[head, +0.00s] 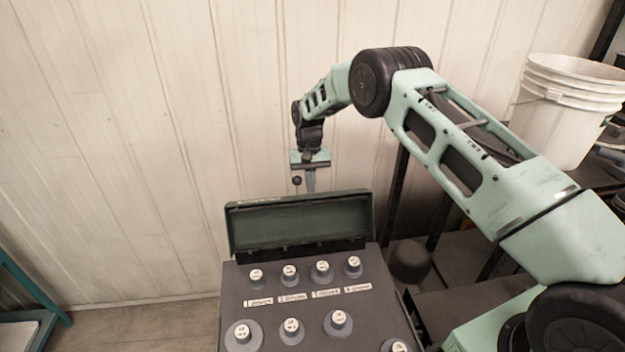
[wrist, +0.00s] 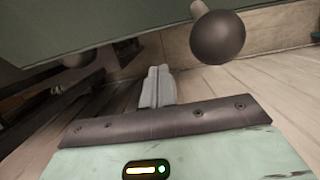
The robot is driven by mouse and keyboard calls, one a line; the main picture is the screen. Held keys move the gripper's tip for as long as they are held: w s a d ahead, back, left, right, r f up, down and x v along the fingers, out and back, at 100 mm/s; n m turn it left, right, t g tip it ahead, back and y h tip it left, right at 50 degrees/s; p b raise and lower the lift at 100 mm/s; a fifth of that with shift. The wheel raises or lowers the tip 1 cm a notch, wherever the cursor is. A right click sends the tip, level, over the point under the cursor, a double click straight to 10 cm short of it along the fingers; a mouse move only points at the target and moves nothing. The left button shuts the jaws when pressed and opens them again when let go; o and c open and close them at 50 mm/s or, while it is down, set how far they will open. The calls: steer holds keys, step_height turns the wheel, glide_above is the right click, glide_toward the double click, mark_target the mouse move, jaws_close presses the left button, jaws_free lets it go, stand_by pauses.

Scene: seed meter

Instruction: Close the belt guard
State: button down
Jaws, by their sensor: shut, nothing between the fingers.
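The belt guard (head: 300,222) is a dark green lid standing open and upright at the back edge of a dark box. In the wrist view its green face (wrist: 110,25) fills the top. A dark ball knob on a pale stem (wrist: 218,40) hangs down to the right of my fingers and looks fixed to the guard. The knob also shows above the guard in the head view (head: 297,181). My gripper (head: 311,186) is shut and empty, pointing down behind the guard. Its fingers (wrist: 157,88) are left of the knob; contact with the guard cannot be told.
The box top (head: 270,302) carries several grey knobs with white caps and labels. A ribbed wall (head: 120,130) stands close behind. A white bucket (head: 570,115) stands on a shelf at right, and a teal frame (head: 25,275) is at left. Floor left of the box is clear.

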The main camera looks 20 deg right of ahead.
steer(key=s+p, duration=0.1)
steer(key=s+r+p, duration=0.1)
steer(key=s+p, duration=0.1)
steer(key=shift+s+a+r, duration=0.25)
steer(key=shift+a, duration=0.1)
steer(key=shift+b, duration=0.3)
